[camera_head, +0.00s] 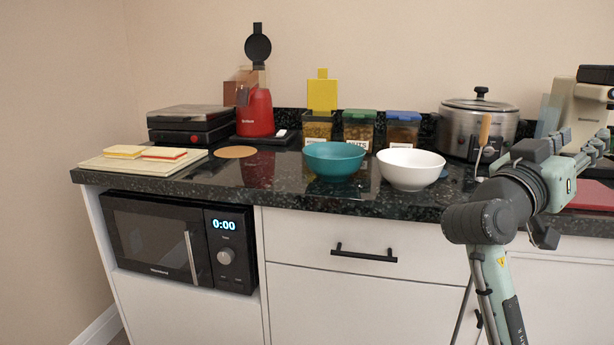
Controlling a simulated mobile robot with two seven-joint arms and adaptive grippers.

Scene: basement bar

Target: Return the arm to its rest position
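My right arm (494,222) rises from the bottom right and bends over the front edge of the counter. Its wrist reaches to the right, in front of the counter's right part. My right gripper (597,145) is seen at a steep angle near the right edge. Its fingers are not clear enough to tell open from shut, and I see no object clearly held in it. My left arm and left gripper are not in view.
The dark counter (400,203) holds a teal bowl (334,158), a white bowl (411,168), a steel cooker (478,128) and a wooden-handled utensil (485,130) near my arm. A black microwave (150,238) sits below. The space before the drawer (350,275) looks clear.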

